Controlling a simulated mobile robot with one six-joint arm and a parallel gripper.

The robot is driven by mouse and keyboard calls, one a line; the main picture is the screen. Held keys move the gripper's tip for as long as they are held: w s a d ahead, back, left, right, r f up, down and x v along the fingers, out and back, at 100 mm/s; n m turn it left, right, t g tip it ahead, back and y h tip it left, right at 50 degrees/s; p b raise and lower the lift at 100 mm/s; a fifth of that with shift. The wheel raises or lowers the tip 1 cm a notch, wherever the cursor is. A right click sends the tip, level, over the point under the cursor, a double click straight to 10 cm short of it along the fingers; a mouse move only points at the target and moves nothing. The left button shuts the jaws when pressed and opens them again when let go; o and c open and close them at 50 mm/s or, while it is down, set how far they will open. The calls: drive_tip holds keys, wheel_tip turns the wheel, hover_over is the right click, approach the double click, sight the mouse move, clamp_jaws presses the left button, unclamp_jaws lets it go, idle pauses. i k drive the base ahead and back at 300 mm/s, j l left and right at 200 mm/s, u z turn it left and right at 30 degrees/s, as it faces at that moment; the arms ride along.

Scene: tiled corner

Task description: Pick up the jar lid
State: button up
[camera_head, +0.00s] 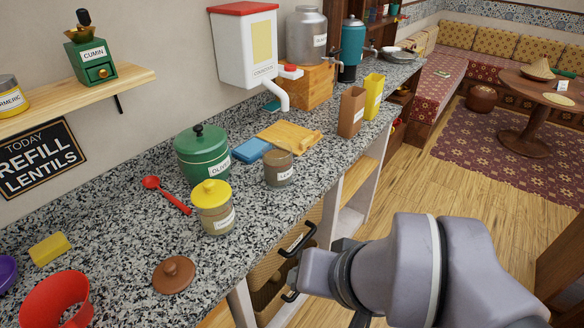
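A round brown lid with a knob on top (174,274) lies loose on the speckled granite counter (120,235), near its front edge. It is fully visible, with nothing touching it. A labelled glass jar (278,170) stands farther back and seems to have no lid. A second jar with a yellow lid (214,208) stands between the two. My grey arm reaches in from the lower right, past the counter's front edge and well to the right of the brown lid.
A red spoon (168,195), a yellow sponge (49,249) and a red bowl (56,301) lie around the lid. A green canister (202,153) stands behind. Bare counter surrounds the lid.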

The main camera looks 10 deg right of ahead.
sight(173, 275)
drive_tip(key=i+j, duration=0.1)
drive_tip(key=j, duration=0.4)
drive_tip(key=i+j, duration=0.1)
drive_tip(key=j, duration=0.35)
drive_tip(key=j+u, duration=0.1)
drive_tip(key=j, duration=0.4)
drive_tip(key=i, duration=0.05)
